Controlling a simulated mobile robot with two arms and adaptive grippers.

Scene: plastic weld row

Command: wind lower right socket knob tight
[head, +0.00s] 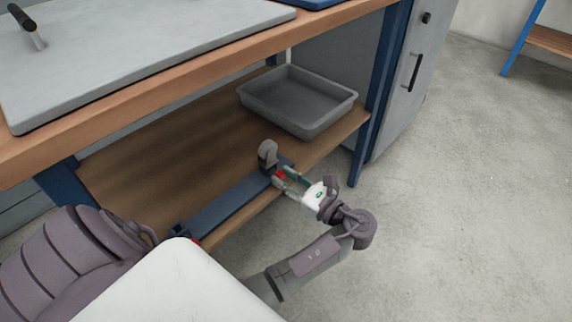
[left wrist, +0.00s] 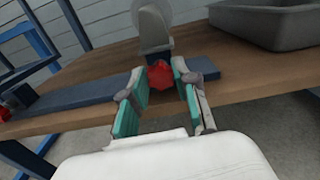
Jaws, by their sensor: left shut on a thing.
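A red knob (left wrist: 160,76) sits at the right end of a dark blue bar (head: 232,203) on the lower wooden shelf. My left gripper (head: 278,176) has its fingers on either side of this knob and is shut on it. In the left wrist view the two teal finger pads (left wrist: 160,88) flank the knob. A grey upright socket piece (left wrist: 153,28) rises just behind the knob; it also shows in the head view (head: 267,152). Another red knob (left wrist: 4,113) is at the bar's left end. My right gripper is not in view.
A grey tray (head: 325,112) stands on the shelf behind and right of the knob. The wooden bench top (head: 140,98) overhangs the shelf, with a grey plate (head: 130,45) on it. A blue leg (head: 372,115) stands at the right. The floor in front is clear.

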